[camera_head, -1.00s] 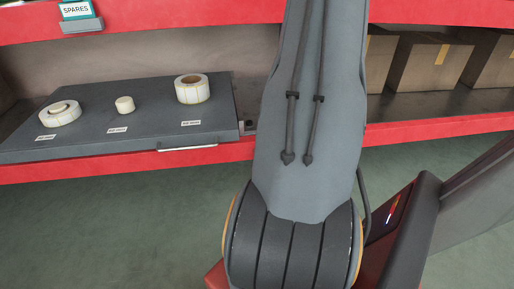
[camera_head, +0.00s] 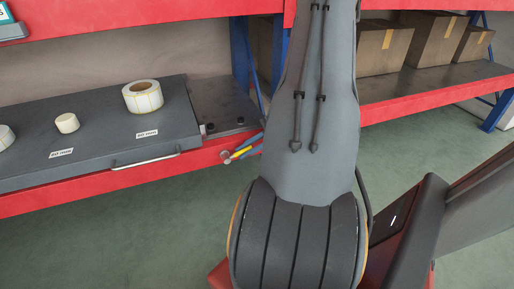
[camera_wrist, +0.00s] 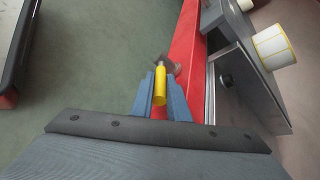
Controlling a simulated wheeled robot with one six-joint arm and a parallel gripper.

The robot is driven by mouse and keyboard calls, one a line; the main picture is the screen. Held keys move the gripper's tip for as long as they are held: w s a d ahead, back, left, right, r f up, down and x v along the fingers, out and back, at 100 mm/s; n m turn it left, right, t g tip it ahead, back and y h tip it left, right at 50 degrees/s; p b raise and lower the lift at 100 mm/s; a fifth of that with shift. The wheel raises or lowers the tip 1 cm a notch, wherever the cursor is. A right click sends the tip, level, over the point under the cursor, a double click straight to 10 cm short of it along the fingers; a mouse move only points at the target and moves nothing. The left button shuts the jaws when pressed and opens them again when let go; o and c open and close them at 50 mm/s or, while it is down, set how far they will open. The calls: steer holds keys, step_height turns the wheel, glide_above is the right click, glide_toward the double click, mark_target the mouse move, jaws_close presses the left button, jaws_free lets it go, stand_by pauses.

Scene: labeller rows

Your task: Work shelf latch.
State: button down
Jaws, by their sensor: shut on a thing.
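The shelf latch shows as a yellow handle (camera_wrist: 160,84) with a grey metal end, beside the red shelf beam in the wrist view. It is also in the head view (camera_head: 240,154), small, at the front edge of the red beam just left of my arm. My gripper (camera_wrist: 163,98) has blue fingers on either side of the yellow handle and is shut on it. In the head view my gripper (camera_head: 249,149) is mostly hidden behind my arm.
A grey sliding tray (camera_head: 100,125) with a silver front handle (camera_head: 145,162) bears white label rolls (camera_head: 143,97) left of the latch. Cardboard boxes (camera_head: 383,47) stand on the shelf at right. Blue uprights (camera_head: 240,50) rise behind my arm. The green floor in front is clear.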

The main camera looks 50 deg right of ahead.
steer(key=shift+s+f, duration=0.15)
stand_by(0.3)
steer(key=c, duration=1.7)
jaws_free()
steer(key=shift+d, duration=0.1)
